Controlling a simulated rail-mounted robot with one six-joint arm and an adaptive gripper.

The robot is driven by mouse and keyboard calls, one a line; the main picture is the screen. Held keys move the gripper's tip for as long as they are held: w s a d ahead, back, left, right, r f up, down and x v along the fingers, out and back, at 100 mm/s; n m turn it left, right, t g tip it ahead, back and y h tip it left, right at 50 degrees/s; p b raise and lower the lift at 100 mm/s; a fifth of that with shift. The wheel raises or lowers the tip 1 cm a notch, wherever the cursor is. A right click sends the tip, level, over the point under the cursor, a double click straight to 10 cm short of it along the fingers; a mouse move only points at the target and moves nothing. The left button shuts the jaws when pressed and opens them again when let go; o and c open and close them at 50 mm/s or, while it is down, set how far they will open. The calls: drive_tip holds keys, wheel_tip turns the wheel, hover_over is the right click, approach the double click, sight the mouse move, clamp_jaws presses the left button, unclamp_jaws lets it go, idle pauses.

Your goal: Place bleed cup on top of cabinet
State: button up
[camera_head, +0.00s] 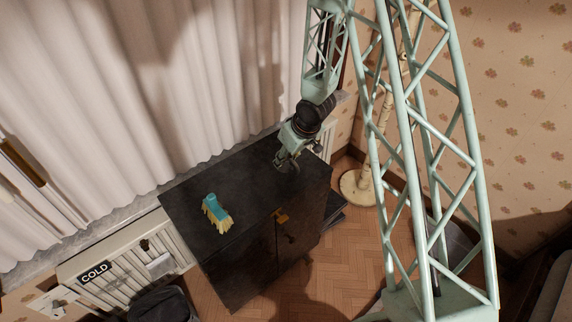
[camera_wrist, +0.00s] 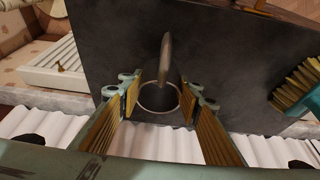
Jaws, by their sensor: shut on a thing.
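The cup, grey with a round metallic rim (camera_wrist: 158,112) and a curved handle, sits between the fingers in the wrist view. My gripper (camera_wrist: 160,98) is shut on it, one finger pad on each side. In the head view my gripper (camera_head: 287,166) is at the far right part of the dark cabinet's top (camera_head: 255,190). The cup is too small and too covered there to make out. The cabinet top (camera_wrist: 225,60) also fills the background of the wrist view behind the cup. Whether the cup's base touches the top cannot be told.
A teal brush with yellow bristles (camera_head: 216,213) lies on the left part of the cabinet top. White curtains (camera_head: 130,90) hang behind the cabinet. A radiator-like unit with a COLD sign (camera_head: 95,273) stands to its left. The middle of the top is clear.

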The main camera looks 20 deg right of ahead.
sight(286, 165)
drive_tip(key=shift+w, duration=0.1)
idle(0.3)
drive_tip(key=shift+f+b, duration=0.6)
drive_tip(key=shift+f, duration=1.2)
drive_tip(key=shift+f, duration=0.1)
drive_tip(key=o, duration=0.9)
drive_tip(key=shift+v, duration=1.2)
drive_tip(key=shift+p+v, duration=1.7)
drive_tip(key=shift+v, duration=3.25)
